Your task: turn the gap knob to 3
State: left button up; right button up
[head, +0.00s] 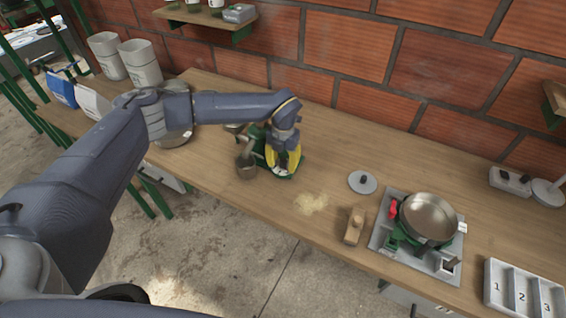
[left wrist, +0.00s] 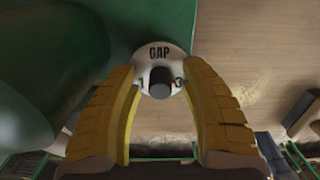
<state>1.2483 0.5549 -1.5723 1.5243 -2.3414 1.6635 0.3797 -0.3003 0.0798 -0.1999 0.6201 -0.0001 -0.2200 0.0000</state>
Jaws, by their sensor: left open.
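The gap knob (left wrist: 160,84) is a dark round knob on a pale dial plate (left wrist: 160,52) marked GAP, with a 1 at its left and a 3 at its right. The middle mark and the knob's pointer cannot be made out. My left gripper (left wrist: 156,73) has its yellow fingers apart, one on each side of the knob; I cannot tell whether they touch it. In the head view my left gripper (head: 284,158) reaches down at the green machine (head: 259,152), and the knob is hidden there. My right gripper is not in view.
A grey metal cup (head: 246,168) sits at the machine's left. To the right on the wooden bench (head: 330,150) are crumbs (head: 311,203), a lid (head: 362,182), a wooden block (head: 353,226), a pan (head: 429,217) on a burner, and a numbered tray (head: 522,291). A brick wall runs behind.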

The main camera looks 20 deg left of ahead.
aim_at(283, 160)
pick_arm(q)
notch_tip(283, 160, up, 12)
dwell(0.8)
dwell(0.3)
